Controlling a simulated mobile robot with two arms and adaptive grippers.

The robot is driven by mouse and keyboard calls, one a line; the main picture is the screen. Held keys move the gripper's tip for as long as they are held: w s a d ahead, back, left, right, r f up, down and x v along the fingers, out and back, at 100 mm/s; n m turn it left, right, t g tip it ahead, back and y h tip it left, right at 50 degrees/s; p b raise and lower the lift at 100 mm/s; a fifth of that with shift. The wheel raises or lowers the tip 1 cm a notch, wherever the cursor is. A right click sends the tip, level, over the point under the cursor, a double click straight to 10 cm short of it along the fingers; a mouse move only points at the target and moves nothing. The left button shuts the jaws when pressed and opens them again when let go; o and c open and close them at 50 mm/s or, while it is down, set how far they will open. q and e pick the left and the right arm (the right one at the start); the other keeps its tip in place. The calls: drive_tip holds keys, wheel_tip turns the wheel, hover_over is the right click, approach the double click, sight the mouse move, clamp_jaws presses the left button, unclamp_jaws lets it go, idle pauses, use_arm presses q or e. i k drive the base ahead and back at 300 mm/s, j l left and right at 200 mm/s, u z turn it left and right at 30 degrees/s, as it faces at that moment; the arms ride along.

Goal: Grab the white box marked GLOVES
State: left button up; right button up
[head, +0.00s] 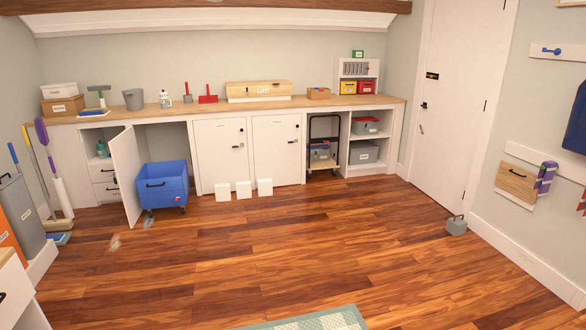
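No lettering reading GLOVES is legible at this distance. A white box (59,90) sits on top of a brown labelled box (63,106) at the left end of the long counter (205,107). Three small plain white blocks, a left one (222,191), a middle one (243,190) and a right one (265,187), stand on the floor before the cabinet doors. I cannot tell which white item, if any, bears the mark. Neither of my grippers is in view.
A blue wheeled bin (163,185) stands by an open cabinet door (126,175). A grey weight-like block (456,225) is on the floor near the closed white door (455,100). A pale green rug (310,321) lies at the front. The middle wooden floor is mostly clear.

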sight(243, 188)
drive_tip(key=i+j+u, duration=0.1)
drive_tip(key=i+u, duration=0.35)
drive_tip(key=i, duration=4.35)
drive_tip(key=i+u, duration=0.1)
drive_tip(key=i, duration=0.45)
drive_tip(key=i+l+u, duration=0.1)
drive_tip(key=i, duration=0.45)
drive_tip(key=l, duration=0.1)
